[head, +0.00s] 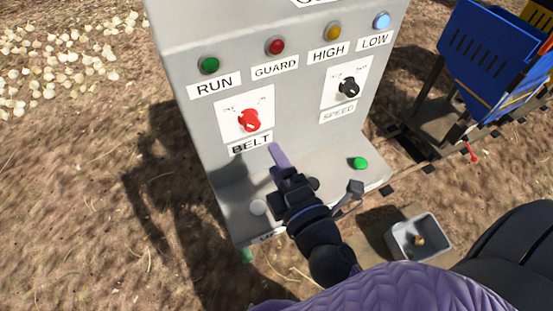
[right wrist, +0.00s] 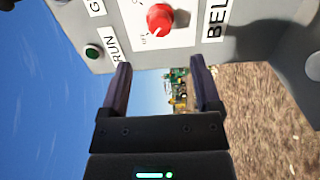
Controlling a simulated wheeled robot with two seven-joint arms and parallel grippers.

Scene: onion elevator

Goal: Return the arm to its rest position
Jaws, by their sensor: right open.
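My right gripper (head: 278,155) is in front of the grey control panel (head: 297,110), just below the BELT label in the head view. It is open and empty. The right wrist view shows its two dark fingers (right wrist: 162,85) apart, with only distant background between them. The red BELT knob (head: 250,119) is above the fingertips in the head view, and it also shows beyond the fingers in the right wrist view (right wrist: 160,18). The black SPEED knob (head: 348,87) is on the panel's right side. My forearm and gripper hide part of the lower ledge. My left gripper is not in view.
The ledge carries a green button (head: 360,163), a pale round button (head: 258,207) and a dark lever (head: 349,197). A grey bin (head: 399,245) stands on the ground at lower right. A blue machine (head: 490,60) is at upper right. Loose onions (head: 55,50) lie at upper left.

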